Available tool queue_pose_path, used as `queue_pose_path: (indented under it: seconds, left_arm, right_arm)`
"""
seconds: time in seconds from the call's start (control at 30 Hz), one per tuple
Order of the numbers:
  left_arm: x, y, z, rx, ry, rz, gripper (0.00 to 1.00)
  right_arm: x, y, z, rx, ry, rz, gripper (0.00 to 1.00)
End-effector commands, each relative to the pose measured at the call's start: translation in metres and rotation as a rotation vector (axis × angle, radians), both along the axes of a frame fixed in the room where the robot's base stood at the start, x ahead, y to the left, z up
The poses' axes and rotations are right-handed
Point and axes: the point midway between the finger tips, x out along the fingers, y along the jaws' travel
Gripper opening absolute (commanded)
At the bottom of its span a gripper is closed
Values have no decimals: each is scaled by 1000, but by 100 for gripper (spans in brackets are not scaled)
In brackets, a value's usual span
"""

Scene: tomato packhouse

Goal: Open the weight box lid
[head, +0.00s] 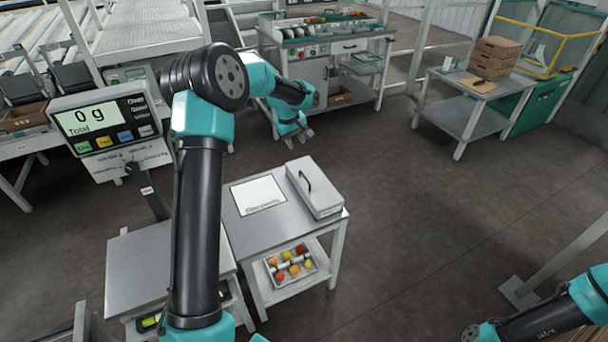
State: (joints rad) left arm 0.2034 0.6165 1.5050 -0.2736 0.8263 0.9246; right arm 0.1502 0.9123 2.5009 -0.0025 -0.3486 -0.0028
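The weight box (328,207) is a light grey box on the right side of a small grey-topped table. Its flat lid (318,182) is down and carries a dark curved handle (305,181) near its left side. My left gripper (299,139) is in the air above and beyond the box in the head view, apart from it. Its grey fingers point down, look spread, and hold nothing that I can see. My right arm shows only in the lower right corner, and its gripper is out of view.
A white sheet (258,194) lies beside the box on the table (277,229). A tray of tomatoes (311,264) sits on the shelf below. A scale display (97,118) reading 0 g stands left. Open floor lies to the right.

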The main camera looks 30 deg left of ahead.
Motion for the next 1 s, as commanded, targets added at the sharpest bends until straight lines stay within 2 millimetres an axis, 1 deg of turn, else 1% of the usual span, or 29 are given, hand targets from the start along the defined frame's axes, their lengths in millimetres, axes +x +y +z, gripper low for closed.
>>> queue_pose_path:
  seconds: [0.17, 0.27, 0.37, 0.47, 1.0]
  left_arm:
    - [0, -1, -2, -1, 0, -1, 36]
    - [1, -1, -8, 0, 0, -2, 36]
    - [3, -3, -18, -1, 2, -2, 36]
    - [5, -4, -31, -1, 2, -3, 36]
    - [19, -14, -121, -2, 2, -3, 36]
  right_arm:
    - [0, 0, 0, 0, 0, 0, 0]
    - [0, 0, 0, 0, 0, 0, 0]
    - [0, 0, 0, 0, 0, 0, 0]
    - [0, 0, 0, 0, 0, 0, 0]
    - [0, 0, 0, 0, 0, 0, 0]
